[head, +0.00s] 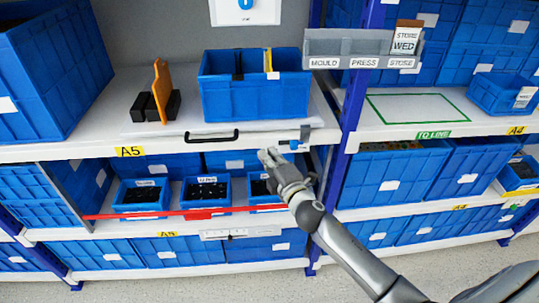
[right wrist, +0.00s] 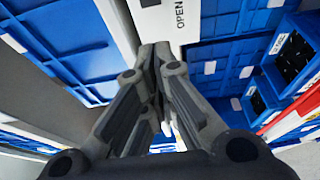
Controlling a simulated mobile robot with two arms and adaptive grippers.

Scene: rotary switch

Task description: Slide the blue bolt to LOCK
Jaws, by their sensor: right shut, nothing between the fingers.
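A small blue piece (head: 293,145), which looks like the bolt, shows at the front edge of the A5 shelf near its right end. A dark and grey latch part (head: 305,133) sits just above it. My right gripper (head: 268,156) is shut and empty, just below and left of the blue piece; I cannot tell whether it touches the shelf edge. In the right wrist view the closed fingertips (right wrist: 155,50) point at a white panel (right wrist: 165,18) with the word OPEN. No LOCK mark is readable; the bolt is not clear there. My left gripper is not in view.
A black handle (head: 211,137) is on the shelf front. A blue crate (head: 255,92) and an orange part on a black base (head: 160,90) stand above. Below are small bins (head: 207,192) and a red bar (head: 150,214). A blue upright (head: 352,120) stands right.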

